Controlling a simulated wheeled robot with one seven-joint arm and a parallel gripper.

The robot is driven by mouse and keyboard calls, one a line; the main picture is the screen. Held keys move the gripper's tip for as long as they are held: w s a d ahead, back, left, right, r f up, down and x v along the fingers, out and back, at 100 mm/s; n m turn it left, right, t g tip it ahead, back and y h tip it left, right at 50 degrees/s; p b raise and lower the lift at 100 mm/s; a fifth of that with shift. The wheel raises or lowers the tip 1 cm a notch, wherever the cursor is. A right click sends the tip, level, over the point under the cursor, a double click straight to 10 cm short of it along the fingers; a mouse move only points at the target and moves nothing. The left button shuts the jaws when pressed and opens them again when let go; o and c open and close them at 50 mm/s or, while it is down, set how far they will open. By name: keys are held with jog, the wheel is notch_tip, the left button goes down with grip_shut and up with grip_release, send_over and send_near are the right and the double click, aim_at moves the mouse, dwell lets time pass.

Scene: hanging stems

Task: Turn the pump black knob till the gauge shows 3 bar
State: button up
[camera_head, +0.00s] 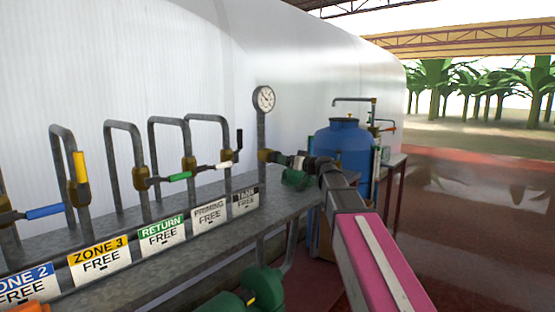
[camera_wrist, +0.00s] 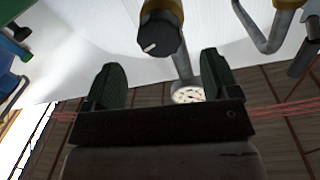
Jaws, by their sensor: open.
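The black knob (camera_wrist: 158,36) with a white mark on its face sits on a brass valve body (camera_wrist: 166,8). In the head view the brass body (camera_head: 265,156) stands below the gauge, and the knob is largely hidden by my gripper. My gripper (camera_head: 290,168) is just right of it. In the wrist view my gripper (camera_wrist: 162,80) is open, its dark green fingers empty and apart, with the knob beyond the fingertips, between them and not touching. The round white gauge (camera_head: 263,98) stands on a grey post; it also shows in the wrist view (camera_wrist: 188,95). Its needle reading is too small to tell.
Several bent grey pipes with coloured valve levers, such as a yellow lever (camera_head: 81,166), stand left along the grey bench (camera_head: 220,205). Labels such as the ZONE 3 sign (camera_head: 100,255) line its front. A blue tank (camera_head: 345,150) stands behind my arm. The floor at right is open.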

aim_at(275, 157)
jog(key=x, duration=0.6)
jog(key=shift+w+a, duration=0.2)
jog(key=c, duration=0.9)
